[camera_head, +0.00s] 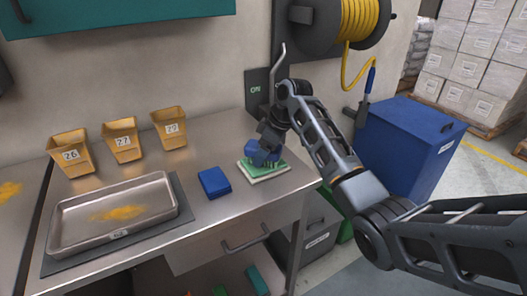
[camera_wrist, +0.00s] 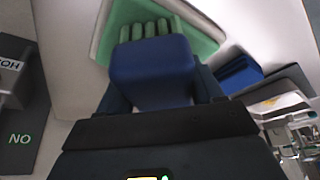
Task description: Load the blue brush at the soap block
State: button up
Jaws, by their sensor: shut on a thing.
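My gripper (camera_head: 269,138) is shut on the blue brush (camera_wrist: 152,72), which also shows in the head view (camera_head: 262,154). The brush is held over the soap block (camera_head: 268,172), a green slab in a pale tray near the table's right end. In the wrist view the brush's pale green bristles point at the green soap block (camera_wrist: 197,38). They look on or very close to its surface; exact contact is hard to tell. The gripper partly hides the brush in the head view.
A dark blue pad (camera_head: 214,182) lies left of the soap. A metal tray (camera_head: 60,228) with yellow powder and several tan bins (camera_head: 122,140) stand further left. A wall lever (camera_head: 278,72) and a hose reel (camera_head: 335,30) are behind. A blue bin (camera_head: 405,145) stands right of the table.

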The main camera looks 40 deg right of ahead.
notch_tip(320, 180, up, 2)
jog(key=shift+r+p, duration=0.2)
jog(key=shift+p, duration=0.5)
jog(key=shift+r, duration=2.2)
